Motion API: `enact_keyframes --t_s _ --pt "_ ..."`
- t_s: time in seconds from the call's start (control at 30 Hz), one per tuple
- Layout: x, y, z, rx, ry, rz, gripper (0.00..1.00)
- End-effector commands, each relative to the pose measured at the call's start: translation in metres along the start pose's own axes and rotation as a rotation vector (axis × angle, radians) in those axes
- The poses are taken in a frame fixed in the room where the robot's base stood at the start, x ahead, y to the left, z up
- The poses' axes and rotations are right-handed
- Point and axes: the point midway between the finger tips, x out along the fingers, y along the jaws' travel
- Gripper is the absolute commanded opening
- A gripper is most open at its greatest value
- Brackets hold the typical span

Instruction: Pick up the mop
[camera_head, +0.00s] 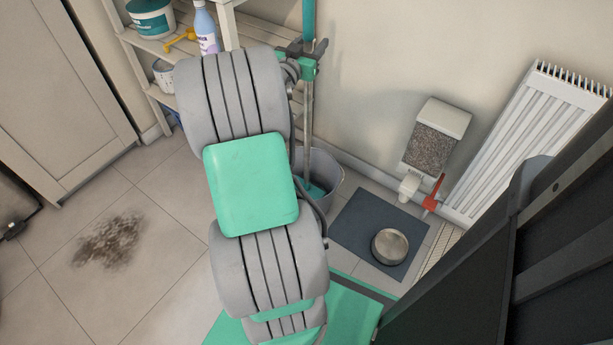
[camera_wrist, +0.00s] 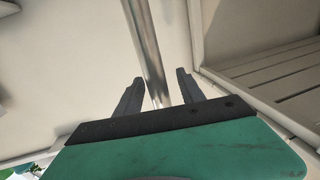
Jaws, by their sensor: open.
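The mop stands upright near the wall, its handle a metal pole (camera_head: 308,115) with a teal upper part (camera_head: 308,18). Its lower end goes down into a grey bucket (camera_head: 328,186), where a bit of teal shows; the mop head is mostly hidden by the bucket and my arm. My gripper (camera_head: 304,46) is at the upper part of the handle, high above the bucket. In the wrist view, my gripper (camera_wrist: 159,76) is open, and the metal pole (camera_wrist: 148,45) runs between its two dark fingers, with gaps visible on both sides.
A shelf (camera_head: 158,48) with a tub (camera_head: 150,20), a bottle (camera_head: 206,30) and a white basket (camera_head: 164,74) stands at left. A pet feeder (camera_head: 437,135), a metal bowl (camera_head: 390,246) on a dark mat (camera_head: 352,221) and a radiator (camera_head: 530,135) are at right. A dirt stain (camera_head: 110,240) marks open floor.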

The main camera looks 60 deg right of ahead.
Motion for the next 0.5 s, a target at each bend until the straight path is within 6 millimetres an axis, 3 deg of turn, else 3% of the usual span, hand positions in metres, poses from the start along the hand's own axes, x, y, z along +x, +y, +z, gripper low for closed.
enact_keyframes --t_s 0.27,0.5 --pt "0.0043 0.0011 -0.0031 0.002 0.004 -0.001 0.46" --pt "0.0037 0.0010 -0.0032 0.002 0.004 -0.001 0.26"
